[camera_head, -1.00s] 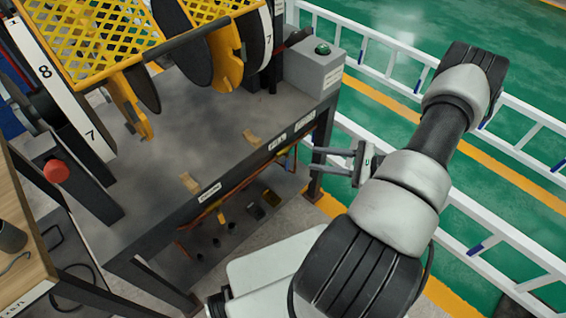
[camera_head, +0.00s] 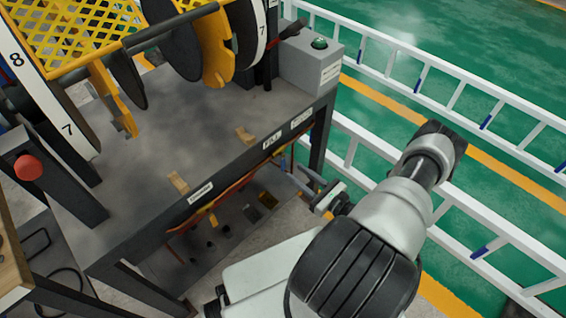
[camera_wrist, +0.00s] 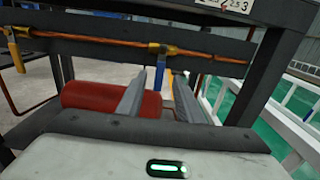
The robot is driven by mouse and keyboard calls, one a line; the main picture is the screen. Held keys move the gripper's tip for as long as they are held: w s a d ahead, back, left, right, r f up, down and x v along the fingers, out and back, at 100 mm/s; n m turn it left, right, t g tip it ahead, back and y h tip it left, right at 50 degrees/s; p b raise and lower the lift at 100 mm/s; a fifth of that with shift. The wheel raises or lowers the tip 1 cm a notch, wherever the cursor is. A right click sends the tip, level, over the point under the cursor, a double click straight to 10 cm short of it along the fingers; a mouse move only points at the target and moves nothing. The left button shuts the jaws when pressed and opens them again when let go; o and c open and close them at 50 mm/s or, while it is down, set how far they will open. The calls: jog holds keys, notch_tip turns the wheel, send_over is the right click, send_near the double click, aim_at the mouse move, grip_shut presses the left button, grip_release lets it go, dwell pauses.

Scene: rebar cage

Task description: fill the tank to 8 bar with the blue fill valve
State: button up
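In the wrist view a blue valve handle (camera_wrist: 160,73) hangs from a brass fitting on a copper pipe (camera_wrist: 95,38) that runs along a dark beam. A red tank (camera_wrist: 108,100) lies below and behind it. My gripper (camera_wrist: 160,80) is open, its two grey fingers apart. The blue handle shows between the fingertips, seemingly just ahead of them; I cannot tell whether they touch. In the head view my gripper (camera_head: 303,179) is low by the bench's right front side, below the FILL label (camera_head: 272,142). No pressure reading is legible.
A yellow-handled valve (camera_wrist: 16,50) hangs on the same pipe at left. The dark bench (camera_head: 190,120) carries a yellow-mesh machine and a grey box with a green button (camera_head: 320,43). White rails (camera_head: 440,75) stand close on the right.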

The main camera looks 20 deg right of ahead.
aim_at(284, 163)
jog(key=x, duration=0.8)
jog(key=shift+b, duration=0.35)
jog(key=shift+c, duration=0.5)
grip_shut()
